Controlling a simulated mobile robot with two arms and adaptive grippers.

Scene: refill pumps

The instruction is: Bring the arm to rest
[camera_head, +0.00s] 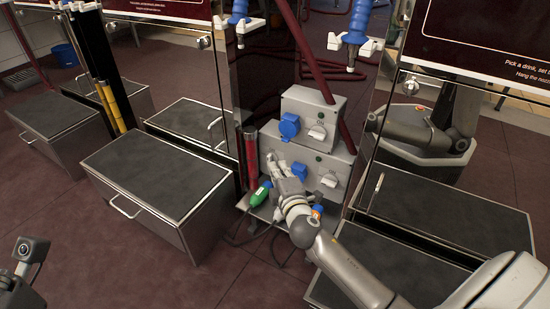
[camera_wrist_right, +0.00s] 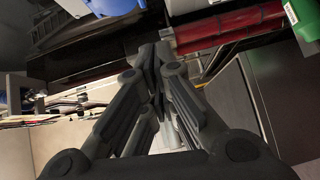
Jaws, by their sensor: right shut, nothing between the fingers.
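My right arm reaches in from the lower right of the head view. Its gripper (camera_head: 273,163) is in front of the lower grey box (camera_head: 318,165), close to its blue socket cover. In the right wrist view the dark fingers (camera_wrist_right: 155,65) meet, with nothing seen between them. I cannot tell whether the fingertips touch the box. At the lower left edge of the head view, a small camera (camera_head: 31,249) and a dark part of my left arm show; the left fingers are out of the frame.
An upper grey box (camera_head: 312,117) has another blue cover. A red cylinder (camera_head: 251,155) and a green-ended item (camera_head: 260,194) are left of my gripper. Blue-handled nozzles (camera_head: 355,32) hang above. Dark-topped cabinets (camera_head: 155,178) flank the pump. Cables lie on the floor.

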